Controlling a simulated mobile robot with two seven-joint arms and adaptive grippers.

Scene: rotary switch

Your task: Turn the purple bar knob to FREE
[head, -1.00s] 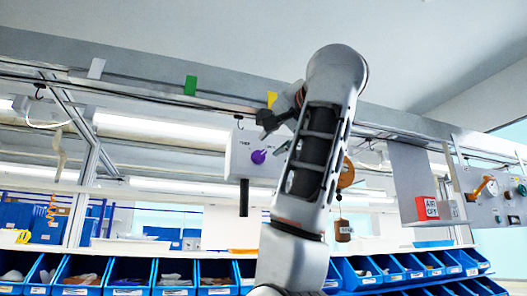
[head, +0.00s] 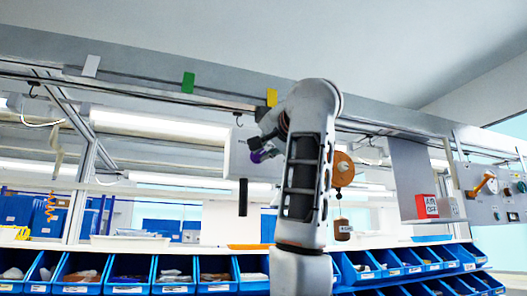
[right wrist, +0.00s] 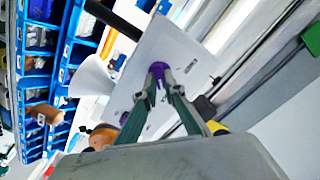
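The purple bar knob (head: 262,156) sits on the front of a light grey switch box (head: 242,165) hanging under the rail. My right gripper (head: 268,140) is at the knob, partly hidden behind my right arm. In the right wrist view my right gripper (right wrist: 159,80) has its two fingers on either side of the purple knob (right wrist: 158,70), with a small gap still showing between them. I cannot make out firm contact. The panel's small dark markings (right wrist: 191,66) are too small to read. My left gripper is not in view.
An orange-brown round part (head: 342,169) hangs right of my arm, with a brown weight (head: 342,229) below. A grey panel with an orange handle (head: 484,182) and a red-and-white box (head: 427,206) stand at the right. Blue bins (head: 130,272) line the bottom.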

